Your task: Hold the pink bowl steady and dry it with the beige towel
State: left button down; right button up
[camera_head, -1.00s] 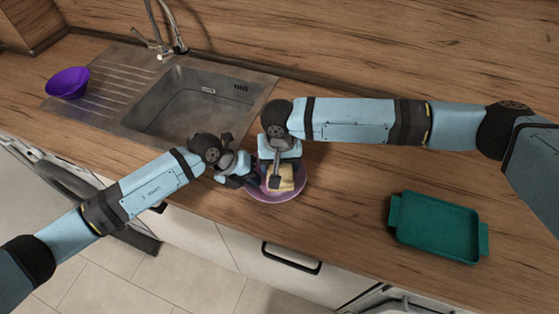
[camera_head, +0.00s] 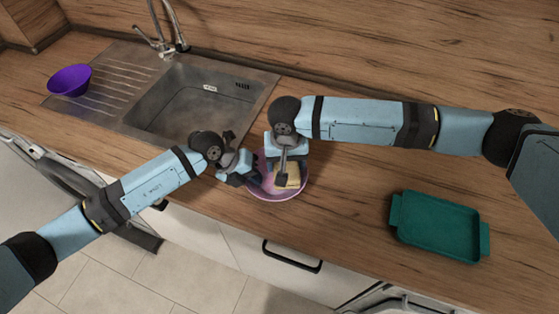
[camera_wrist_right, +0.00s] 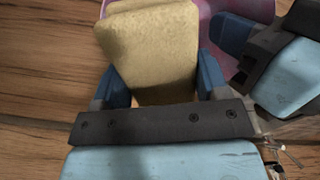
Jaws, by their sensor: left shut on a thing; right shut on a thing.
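The pink bowl (camera_head: 290,195) stands on the counter in front of the sink, near the counter's front edge. My left gripper (camera_head: 250,176) is shut on the bowl's left rim. My right gripper (camera_head: 286,168) is shut on the beige towel (camera_head: 291,177), which is inside or over the bowl. In the right wrist view the folded towel (camera_wrist_right: 155,50) is between the blue fingers of my right gripper (camera_wrist_right: 158,85). The bowl (camera_wrist_right: 240,10) shows behind it, and part of my left gripper is at the right. The towel and grippers hide much of the bowl's inside.
A purple bowl (camera_head: 70,81) stands on the drainboard at the left of the steel sink (camera_head: 195,105). A teal tray (camera_head: 440,228) lies on the counter at the right. The wooden counter (camera_head: 350,190) between the pink bowl and the tray is clear.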

jog(key=shift+a+f, duration=0.1)
jog(key=shift+a, duration=1.1)
jog(key=shift+d, duration=0.1)
dwell(0.7)
dwell(1.2)
